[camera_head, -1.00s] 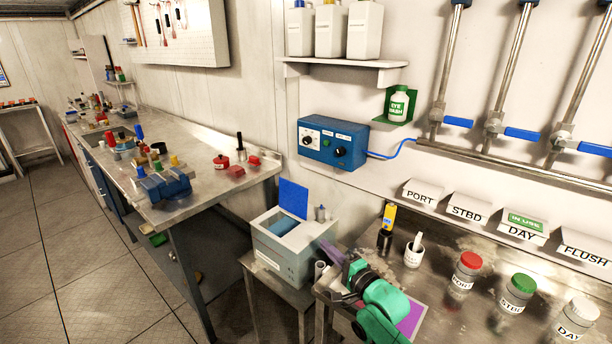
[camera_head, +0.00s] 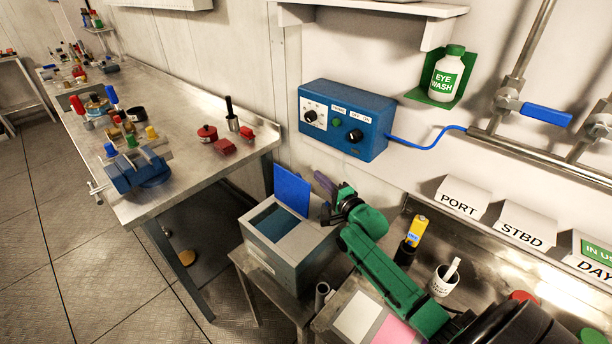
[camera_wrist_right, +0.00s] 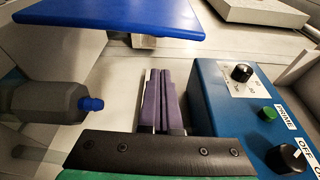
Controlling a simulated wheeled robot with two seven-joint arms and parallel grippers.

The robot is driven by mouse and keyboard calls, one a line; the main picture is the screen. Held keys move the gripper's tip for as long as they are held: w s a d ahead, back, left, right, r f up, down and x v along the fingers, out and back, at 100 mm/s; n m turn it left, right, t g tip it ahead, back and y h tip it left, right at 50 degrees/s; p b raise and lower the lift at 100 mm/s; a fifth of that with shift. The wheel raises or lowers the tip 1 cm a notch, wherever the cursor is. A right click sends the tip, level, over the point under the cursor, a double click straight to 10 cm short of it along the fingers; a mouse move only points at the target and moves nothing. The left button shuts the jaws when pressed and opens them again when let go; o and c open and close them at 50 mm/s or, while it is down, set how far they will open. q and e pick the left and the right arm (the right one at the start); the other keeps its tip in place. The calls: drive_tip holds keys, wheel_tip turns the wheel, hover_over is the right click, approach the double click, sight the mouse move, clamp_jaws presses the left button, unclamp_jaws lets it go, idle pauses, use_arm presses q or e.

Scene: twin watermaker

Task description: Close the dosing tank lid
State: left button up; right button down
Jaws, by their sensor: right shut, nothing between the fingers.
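The dosing tank (camera_head: 285,243) is a grey box on a small stand, with a blue opening in its top. Its blue lid (camera_head: 292,190) stands open, nearly upright at the back edge. In the right wrist view the lid (camera_wrist_right: 110,22) is a blue slab across the upper left. My right gripper (camera_head: 325,185) is raised just right of the lid, apart from it. Its purple fingers (camera_wrist_right: 165,97) are shut together with nothing between them. My left gripper is not in view.
A blue control box (camera_head: 343,121) with knobs is on the wall behind the tank; it also fills the right of the wrist view (camera_wrist_right: 240,100). A grey bottle with a blue cap (camera_wrist_right: 45,102) shows at left there. A steel workbench (camera_head: 190,165) stands left of the tank.

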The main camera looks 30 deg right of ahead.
sight(294, 189)
drive_tip(key=w, duration=0.5)
use_arm(q)
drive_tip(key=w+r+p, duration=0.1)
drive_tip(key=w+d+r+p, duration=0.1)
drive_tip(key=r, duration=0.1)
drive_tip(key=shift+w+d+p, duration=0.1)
drive_tip(key=shift+p, duration=0.25)
use_arm(e)
drive_tip(key=a, duration=0.1)
drive_tip(key=s+a, duration=0.2)
drive_tip(key=shift+s+a+f, duration=0.1)
drive_tip(key=shift+a+f, duration=0.15)
drive_tip(key=shift+r, duration=0.1)
